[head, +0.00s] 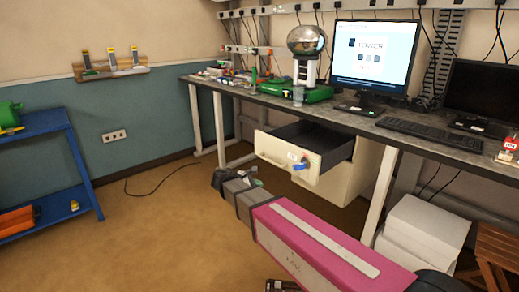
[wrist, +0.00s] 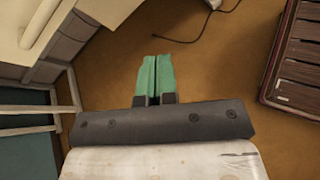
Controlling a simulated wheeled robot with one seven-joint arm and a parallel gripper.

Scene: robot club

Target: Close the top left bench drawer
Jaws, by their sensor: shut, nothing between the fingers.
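The open bench drawer (head: 282,150) is the top one of a cream unit (head: 345,180) under the bench. It is pulled well out, with its dark inside showing and a blue piece (head: 300,165) by its front. My gripper (head: 256,183) is low in front of the drawer, to the left of its front, and looks apart from it. In the wrist view, its green fingers (wrist: 156,78) are together with nothing between them. A cream surface (wrist: 90,12) shows at the upper left there; I cannot tell whether it is the drawer.
The bench top (head: 345,118) carries a monitor (head: 375,55), a keyboard (head: 422,132) and a globe-topped device (head: 306,42). White boxes (head: 425,228) and a wooden crate (head: 497,250) stand at right. A blue shelf (head: 45,165) is at left. The floor (head: 150,235) between is mostly clear.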

